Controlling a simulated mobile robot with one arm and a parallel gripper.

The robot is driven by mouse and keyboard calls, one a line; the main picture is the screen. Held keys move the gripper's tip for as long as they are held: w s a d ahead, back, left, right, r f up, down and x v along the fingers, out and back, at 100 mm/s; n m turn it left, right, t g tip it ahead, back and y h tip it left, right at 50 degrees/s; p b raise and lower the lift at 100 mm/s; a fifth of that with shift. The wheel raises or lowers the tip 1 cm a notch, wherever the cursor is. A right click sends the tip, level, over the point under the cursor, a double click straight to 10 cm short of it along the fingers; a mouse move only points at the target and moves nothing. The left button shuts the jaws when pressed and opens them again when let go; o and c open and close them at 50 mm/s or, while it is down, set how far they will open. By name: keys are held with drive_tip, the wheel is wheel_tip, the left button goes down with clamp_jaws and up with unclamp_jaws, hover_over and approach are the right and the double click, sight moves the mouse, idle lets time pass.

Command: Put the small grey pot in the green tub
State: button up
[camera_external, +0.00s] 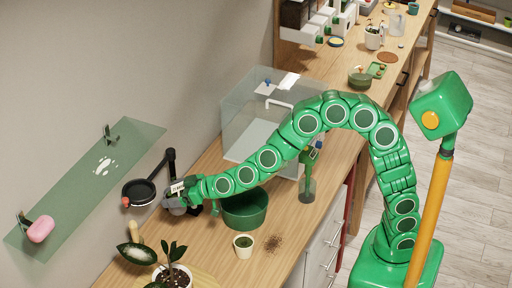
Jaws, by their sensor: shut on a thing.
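My gripper (190,195) is at the left end of my green arm, beside the black pan at the wall. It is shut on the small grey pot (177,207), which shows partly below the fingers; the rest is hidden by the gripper. The green tub (246,213) stands on the wooden counter just right of my gripper. The grey pot is to the left of the tub, outside its rim. I cannot tell how far above the counter the pot is. The inside of the tub that shows looks empty.
A cream pot (243,247) and spilled soil (273,243) lie in front of the tub. A potted plant (173,272) stands at the front left. A clear tank (240,120) is behind the tub. A glass shelf (75,195) with a pink thing is on the wall.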

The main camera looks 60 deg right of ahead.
drive_tip(key=shift+s+d+m+h, duration=0.2)
drive_tip(key=shift+d+m+h, duration=0.45)
drive_tip(key=shift+m+h, duration=0.15)
drive_tip(key=s+d+f+m+g+h, duration=0.3)
drive_tip(key=s+d+m+h, duration=0.75)
drive_tip(key=s+d, duration=0.6)
wheel_tip(320, 180, down, 8)
drive_tip(key=shift+w+d+f, duration=0.15)
drive_tip(key=shift+w+d, duration=0.15)
drive_tip(key=shift+w, duration=0.1)
drive_tip(key=shift+s+f+g, duration=0.1)
drive_tip(key=shift+f+g, duration=0.2)
drive_tip(key=shift+f, duration=0.25)
